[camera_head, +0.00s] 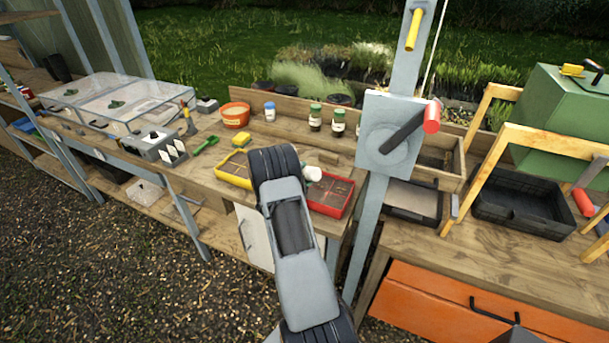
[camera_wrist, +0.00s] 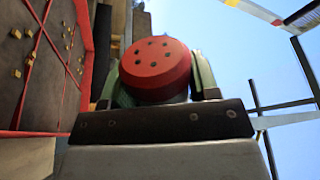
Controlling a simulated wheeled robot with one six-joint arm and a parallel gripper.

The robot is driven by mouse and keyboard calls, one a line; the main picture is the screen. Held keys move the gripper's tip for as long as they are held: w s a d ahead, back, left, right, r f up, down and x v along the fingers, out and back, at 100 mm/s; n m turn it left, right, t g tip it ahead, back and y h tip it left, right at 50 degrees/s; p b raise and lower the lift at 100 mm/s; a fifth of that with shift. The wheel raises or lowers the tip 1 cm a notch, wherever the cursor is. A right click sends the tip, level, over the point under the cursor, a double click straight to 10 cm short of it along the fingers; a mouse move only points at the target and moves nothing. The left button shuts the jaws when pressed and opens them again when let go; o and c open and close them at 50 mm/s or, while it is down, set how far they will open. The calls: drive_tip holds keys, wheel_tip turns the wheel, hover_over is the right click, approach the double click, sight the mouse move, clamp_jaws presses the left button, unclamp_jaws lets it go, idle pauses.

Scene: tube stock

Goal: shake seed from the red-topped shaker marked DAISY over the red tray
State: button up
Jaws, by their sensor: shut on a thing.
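A shaker with a red, perforated lid (camera_wrist: 155,70) sits between the two fingers of my gripper (camera_wrist: 155,85) in the wrist view. The lid faces the camera, so any name on its side is hidden. In the head view my gripper is mostly hidden behind my arm; a pale part of what seems to be the held shaker (camera_head: 312,174) shows just above the red tray (camera_head: 327,211). The red tray holds dark soil split by thin red lines. In the wrist view the red tray (camera_wrist: 87,65) lies at left, with several small tan bits on its soil.
A yellow tray (camera_head: 234,182) stands left of the red one. Several green- and blue-topped shakers (camera_head: 315,118) stand behind. A grey post with a crank box (camera_head: 390,130) rises close on the right. An orange bowl (camera_head: 235,115) and yellow sponge (camera_head: 241,140) are further left.

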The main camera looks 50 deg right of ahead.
drive_tip(key=s+d+p, duration=0.1)
drive_tip(key=s+d, duration=0.1)
drive_tip(key=s, duration=0.4)
drive_tip(key=shift+d+r+p, duration=0.15)
drive_tip(key=shift+r+p, duration=0.05)
drive_tip(key=shift+p, duration=0.2)
drive_tip(key=shift+s, duration=0.1)
idle(0.4)
wheel_tip(320, 180, down, 3)
drive_tip(key=shift+r+b, duration=0.15)
drive_tip(key=shift+b, duration=0.9)
drive_tip(key=shift+s+a+f, duration=0.2)
drive_tip(key=shift+f, duration=0.15)
wheel_tip(320, 180, up, 3)
drive_tip(key=shift+w+d+r+p, duration=0.1)
drive_tip(key=shift+w+d+p, duration=0.05)
drive_tip(key=shift+p, duration=1.1)
